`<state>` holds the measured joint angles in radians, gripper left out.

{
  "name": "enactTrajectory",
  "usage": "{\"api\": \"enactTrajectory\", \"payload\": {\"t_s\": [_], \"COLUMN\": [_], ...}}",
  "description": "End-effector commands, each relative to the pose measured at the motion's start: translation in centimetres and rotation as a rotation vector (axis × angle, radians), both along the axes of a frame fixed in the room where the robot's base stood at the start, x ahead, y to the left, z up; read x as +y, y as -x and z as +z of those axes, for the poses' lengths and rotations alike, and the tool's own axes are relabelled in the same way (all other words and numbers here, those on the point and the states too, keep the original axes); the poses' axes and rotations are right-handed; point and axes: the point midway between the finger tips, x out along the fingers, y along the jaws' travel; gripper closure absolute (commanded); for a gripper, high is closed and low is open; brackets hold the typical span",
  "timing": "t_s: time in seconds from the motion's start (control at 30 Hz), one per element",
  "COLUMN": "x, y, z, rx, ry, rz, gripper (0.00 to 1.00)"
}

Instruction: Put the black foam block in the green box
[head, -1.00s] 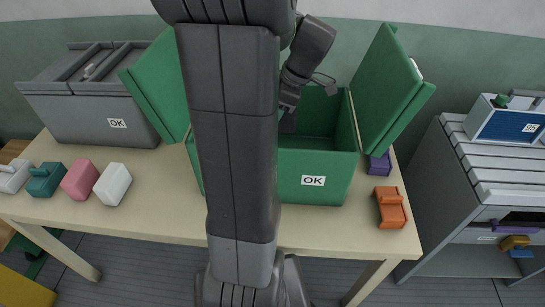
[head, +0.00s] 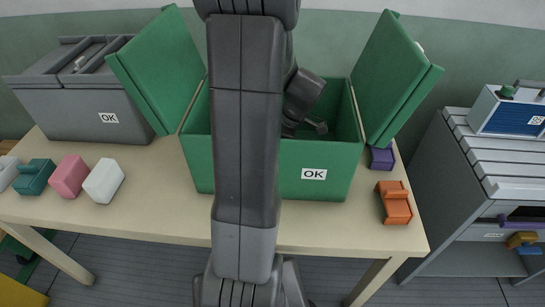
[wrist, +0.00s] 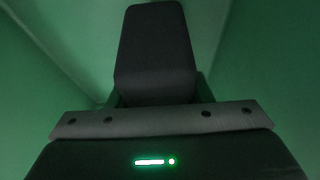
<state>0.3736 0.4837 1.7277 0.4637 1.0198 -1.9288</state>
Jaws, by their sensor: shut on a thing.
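The green box (head: 323,160) stands on the table with both lids swung open and an OK label on its front. My gripper (wrist: 155,98) is down inside the box, with green walls around it in the wrist view. It is shut on the black foam block (wrist: 155,45), which sticks out ahead of the jaws. In the head view my wrist shows inside the box opening, while my arm and the front wall hide the fingers and the block. I cannot tell whether the block touches the box floor.
A closed grey box (head: 85,115) stands left of the green one. Teal (head: 35,176), pink (head: 69,176) and white (head: 103,181) blocks lie at the table's left. Purple (head: 382,158) and orange (head: 394,202) pieces lie right. A grey slatted unit (head: 490,150) stands beyond the table.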

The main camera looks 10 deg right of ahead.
Motion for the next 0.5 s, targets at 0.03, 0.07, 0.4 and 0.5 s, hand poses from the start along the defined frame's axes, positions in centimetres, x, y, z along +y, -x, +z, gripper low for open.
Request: {"api": "enactTrajectory", "payload": {"t_s": [0.03, 0.07, 0.4, 0.5], "x": [0.0, 0.0, 0.0, 0.0], "y": [0.0, 0.0, 0.0, 0.0], "z": [-0.3, -0.6, -3.9, -3.9], "rx": [0.001, 0.001, 0.000, 0.000], "ry": [0.000, 0.000, 0.000, 0.000], "rz": [-0.001, -0.001, -0.001, 0.000], "gripper": [0.77, 0.77, 0.77, 0.77]}}
